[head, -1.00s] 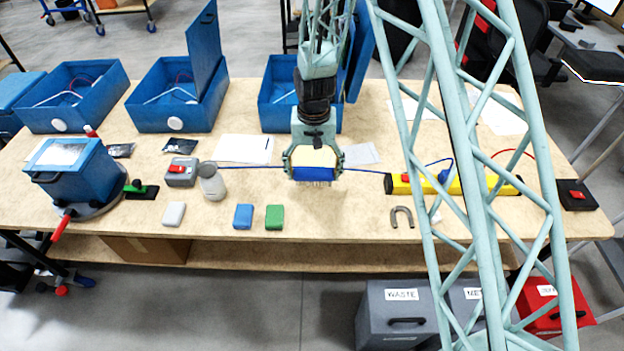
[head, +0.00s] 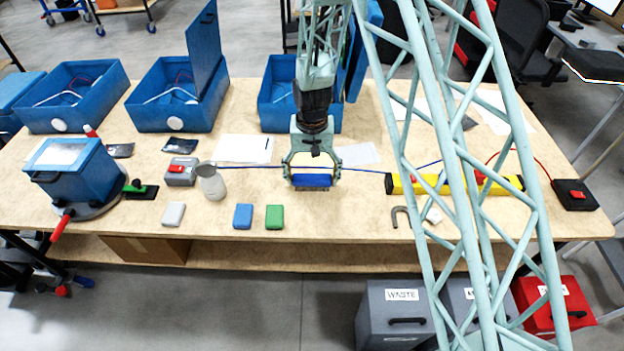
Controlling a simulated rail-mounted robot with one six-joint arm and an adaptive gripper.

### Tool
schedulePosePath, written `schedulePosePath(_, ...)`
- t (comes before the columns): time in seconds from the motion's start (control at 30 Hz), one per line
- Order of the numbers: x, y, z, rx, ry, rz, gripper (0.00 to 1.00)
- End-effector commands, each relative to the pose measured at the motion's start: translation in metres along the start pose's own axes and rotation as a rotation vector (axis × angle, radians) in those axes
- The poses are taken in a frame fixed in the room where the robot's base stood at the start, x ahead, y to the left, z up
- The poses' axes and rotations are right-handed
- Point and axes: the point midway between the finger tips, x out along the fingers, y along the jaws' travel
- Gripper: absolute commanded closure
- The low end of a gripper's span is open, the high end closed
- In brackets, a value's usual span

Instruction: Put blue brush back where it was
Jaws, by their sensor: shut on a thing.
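The blue brush (head: 311,181) is held crosswise between the two fingers of my gripper (head: 312,176), over the middle of the table. Its blue body faces the camera and its bristles point down. The bristles are at or just above the tabletop; I cannot tell whether they touch. My gripper is shut on the brush by its two ends.
A thin blue cable or rod (head: 250,166) runs across the table behind the brush. A green block (head: 274,217) and a blue block (head: 243,216) lie at the front left. A yellow bar (head: 404,184) lies to the right, partly behind my arm. Clear table lies in front of the brush.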

Motion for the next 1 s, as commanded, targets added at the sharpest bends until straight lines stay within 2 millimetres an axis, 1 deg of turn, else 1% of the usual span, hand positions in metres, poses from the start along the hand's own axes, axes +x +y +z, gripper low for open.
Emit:
schedulePosePath(0.3,0.0033,0.0000,-0.0001,0.000,0.000,0.000,0.39)
schedulePosePath(0.33,0.0034,0.0000,0.0000,0.000,0.000,0.000,0.23)
schedulePosePath(0.47,0.0027,0.0000,0.0000,0.000,0.000,0.000,0.11)
schedulePosePath(0.5,0.0026,0.0000,0.0000,0.000,0.000,0.000,0.10)
schedulePosePath(0.83,0.0022,0.0000,0.0000,0.000,0.000,0.000,0.10)
schedulePosePath(1.0,-0.0012,0.0000,-0.0001,0.000,0.000,0.000,0.10)
